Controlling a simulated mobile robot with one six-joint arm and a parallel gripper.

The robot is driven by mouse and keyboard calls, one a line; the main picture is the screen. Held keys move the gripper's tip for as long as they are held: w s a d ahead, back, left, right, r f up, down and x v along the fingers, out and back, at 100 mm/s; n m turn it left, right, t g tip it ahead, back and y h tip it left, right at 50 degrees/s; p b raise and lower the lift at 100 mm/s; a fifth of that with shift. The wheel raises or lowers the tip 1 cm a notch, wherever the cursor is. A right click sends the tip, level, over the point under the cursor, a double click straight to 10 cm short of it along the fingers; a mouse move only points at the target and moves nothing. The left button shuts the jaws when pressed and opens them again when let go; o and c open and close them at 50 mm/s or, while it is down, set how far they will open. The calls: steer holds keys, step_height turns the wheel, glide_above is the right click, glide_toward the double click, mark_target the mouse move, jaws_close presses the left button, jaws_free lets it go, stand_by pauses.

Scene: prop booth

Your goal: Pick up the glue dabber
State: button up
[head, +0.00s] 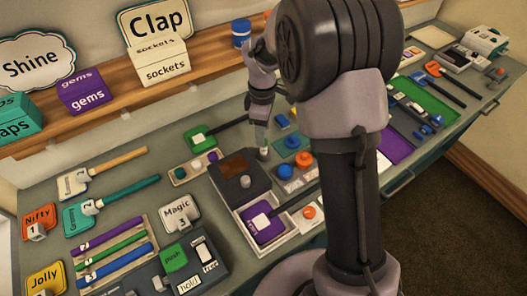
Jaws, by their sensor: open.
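My gripper (261,138) points down over the middle of the bench and is open. A small pale upright piece (264,154) stands right below its fingertips. It may be the glue dabber, but it is too small to tell. I cannot tell whether the fingers touch it or are around it. A similar small grey piece (245,181) stands on a dark tray (226,185) with a brown patch. My arm hides part of the bench to the right of the gripper.
A green paddle with a dark handle (200,140) lies left of the gripper. Blue and orange round pieces (285,171) lie close to its right. A purple paddle (266,224) lies in a white tray in front. Boxes and signs (165,62) stand on the shelf behind.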

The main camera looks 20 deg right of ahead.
steer(key=f, duration=0.1)
steer(key=f+b, duration=0.1)
steer(key=f, duration=0.1)
steer(key=f+b, duration=0.1)
steer(key=f, duration=0.1)
steer(key=shift+s+d, duration=0.15)
steer(key=shift+s, duration=0.1)
steer(key=shift+r, duration=0.1)
jaws_close()
step_height(320, 180, up, 10)
steer(key=p, duration=0.4)
